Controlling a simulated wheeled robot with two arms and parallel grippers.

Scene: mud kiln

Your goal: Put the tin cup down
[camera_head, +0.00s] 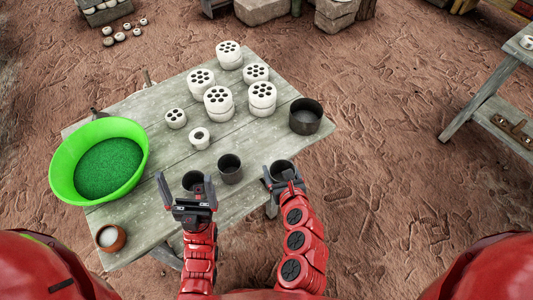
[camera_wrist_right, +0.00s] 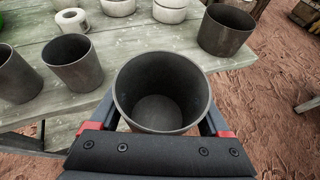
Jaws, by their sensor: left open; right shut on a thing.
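My right gripper (camera_head: 283,182) is shut on a grey tin cup (camera_head: 283,168), which is upright and empty. In the right wrist view this cup (camera_wrist_right: 160,92) sits between the fingers near the table's front edge; its height over the table is hard to tell. A second dark cup (camera_head: 230,170) stands on the table to its left, and a third cup (camera_head: 193,180) stands further left; both also show in the right wrist view (camera_wrist_right: 74,63). My left gripper (camera_head: 187,190) is open, its fingers spread in front of the third cup, partly hiding it.
The wooden table (camera_head: 150,115) holds several white perforated cylinders (camera_head: 218,99), a small white ring (camera_head: 200,138) and a wide dark pot (camera_head: 305,116) at right. A green basin (camera_head: 69,150) and a brown bowl (camera_head: 111,238) are at left. Bare tabletop lies behind the cups.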

